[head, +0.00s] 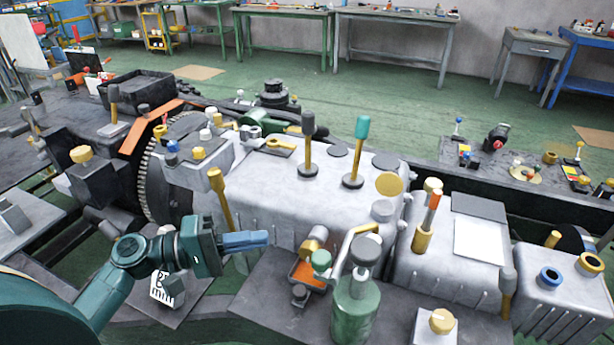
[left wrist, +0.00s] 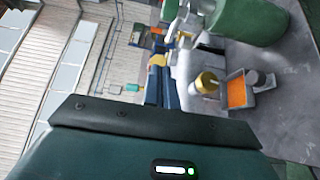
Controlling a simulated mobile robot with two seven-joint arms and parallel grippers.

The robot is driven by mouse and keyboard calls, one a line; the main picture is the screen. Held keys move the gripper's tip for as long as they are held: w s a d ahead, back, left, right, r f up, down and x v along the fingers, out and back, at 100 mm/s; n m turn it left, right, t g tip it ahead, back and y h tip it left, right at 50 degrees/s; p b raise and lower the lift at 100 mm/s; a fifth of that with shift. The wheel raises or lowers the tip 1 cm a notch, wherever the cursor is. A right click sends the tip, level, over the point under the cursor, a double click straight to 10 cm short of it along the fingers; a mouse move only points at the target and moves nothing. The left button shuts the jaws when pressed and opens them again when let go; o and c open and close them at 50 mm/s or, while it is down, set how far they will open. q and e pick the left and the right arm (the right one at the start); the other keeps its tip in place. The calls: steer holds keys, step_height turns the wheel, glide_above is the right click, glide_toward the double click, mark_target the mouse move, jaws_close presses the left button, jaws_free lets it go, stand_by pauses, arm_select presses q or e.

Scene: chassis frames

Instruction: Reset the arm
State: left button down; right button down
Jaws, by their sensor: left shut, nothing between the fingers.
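My left arm comes in from the lower left in the head view. Its gripper (head: 246,240) has blue fingers lying together, shut and empty, pointing right. It hangs in front of the grey machine housing (head: 290,190), above the dark front ledge. In the left wrist view the shut blue fingers (left wrist: 163,82) point up the picture, with the green bottle-shaped part (left wrist: 248,20) to their right. My right gripper is not in view.
A green oiler-like part (head: 355,305) and an orange tray (head: 305,273) stand right of my left gripper. Upright levers, one with a teal knob (head: 361,128), rise from the housing. A yellow-topped lever (head: 219,190) stands close behind the gripper. Workbenches line the far wall.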

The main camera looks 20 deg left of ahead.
arm_select(q)
steer(key=s+d+f+y+p, duration=0.1)
steer(key=f+y, duration=0.1)
steer(key=f, duration=0.2)
steer(key=s+d+f+m+y+p, duration=0.1)
steer(key=f+y, duration=0.1)
steer(key=f, duration=0.3)
steer(key=s+d+f+m+y+p, duration=0.1)
steer(key=d+f+y, duration=0.1)
steer(key=f, duration=0.3)
steer(key=shift+s+f+g+y, duration=0.2)
steer(key=shift+g+y, duration=0.1)
steer(key=shift+y, duration=0.3)
steer(key=s+d+f+m+t+y+p, duration=0.1)
steer(key=s+d+f+m+y+p, duration=0.1)
steer(key=s+d+m+y, duration=0.2)
steer(key=s+d+m, duration=0.1)
steer(key=m, duration=0.2)
steer(key=shift+s+d+m+t+y+p, duration=0.25)
steer(key=shift+s+m+t+y+p, duration=0.05)
steer(key=shift+s+p, duration=0.05)
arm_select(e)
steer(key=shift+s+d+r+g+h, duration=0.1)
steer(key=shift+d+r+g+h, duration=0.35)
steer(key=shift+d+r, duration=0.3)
